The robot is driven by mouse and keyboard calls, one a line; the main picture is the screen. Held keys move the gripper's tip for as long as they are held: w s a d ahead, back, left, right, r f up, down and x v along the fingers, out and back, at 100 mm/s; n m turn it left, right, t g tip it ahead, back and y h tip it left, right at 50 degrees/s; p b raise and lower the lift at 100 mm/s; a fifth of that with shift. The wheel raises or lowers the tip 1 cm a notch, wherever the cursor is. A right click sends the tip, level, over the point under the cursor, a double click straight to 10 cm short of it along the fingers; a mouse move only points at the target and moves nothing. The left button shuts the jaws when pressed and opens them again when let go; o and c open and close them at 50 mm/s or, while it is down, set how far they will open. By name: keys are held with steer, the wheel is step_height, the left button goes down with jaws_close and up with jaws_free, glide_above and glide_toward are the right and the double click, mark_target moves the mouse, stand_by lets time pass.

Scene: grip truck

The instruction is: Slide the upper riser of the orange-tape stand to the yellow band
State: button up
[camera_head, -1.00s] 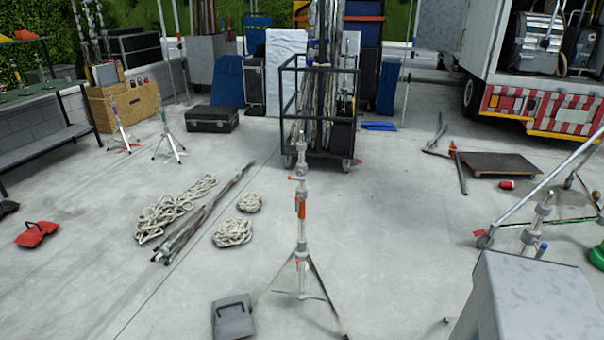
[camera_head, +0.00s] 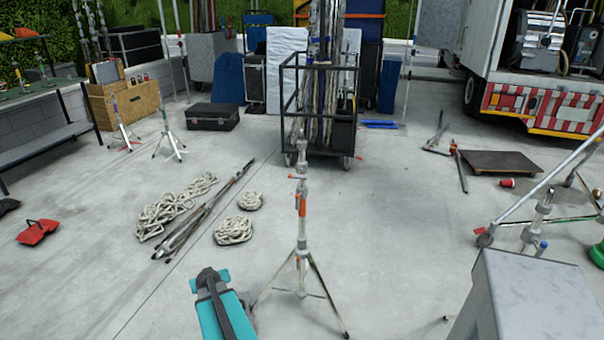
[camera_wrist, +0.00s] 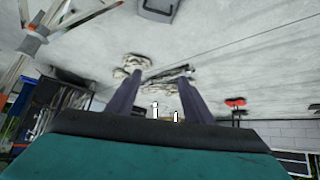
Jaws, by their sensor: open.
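The orange-tape stand (camera_head: 302,225) stands upright on its tripod legs at the front centre of the head view. Orange tape wraps its column, and the slim upper riser (camera_head: 301,158) rises above grey collars. I cannot make out a yellow band at this size. My gripper (camera_head: 207,278), dark with a teal body behind it, is left of the stand and apart from it. In the wrist view, my gripper (camera_wrist: 158,80) has its two dark fingers spread with nothing between them. Part of a stand with orange marking (camera_wrist: 30,46) shows at upper left there.
Rope coils (camera_head: 233,231) and a bundle of poles (camera_head: 200,217) lie left of the stand. A wheeled cart (camera_head: 320,125) stands behind it. A grey block (camera_head: 525,300) is at front right. A grey case (camera_wrist: 157,8) shows in the wrist view.

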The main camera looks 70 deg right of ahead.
steer(key=s+d+r+m+h, duration=0.2)
steer(key=s+d+r+h, duration=0.15)
steer(key=d+r, duration=0.7)
steer(key=m+h, duration=0.3)
steer(key=h, duration=0.4)
glide_toward(302, 155)
steer(key=a, duration=0.2)
steer(key=shift+s+d+f+t, duration=0.2)
steer(key=shift+s+d+t, duration=0.1)
steer(key=shift+s, duration=0.2)
steer(key=shift+w+d, duration=0.1)
steer(key=shift+x, duration=6.55)
steer(key=shift+c, duration=0.4)
jaws_close()
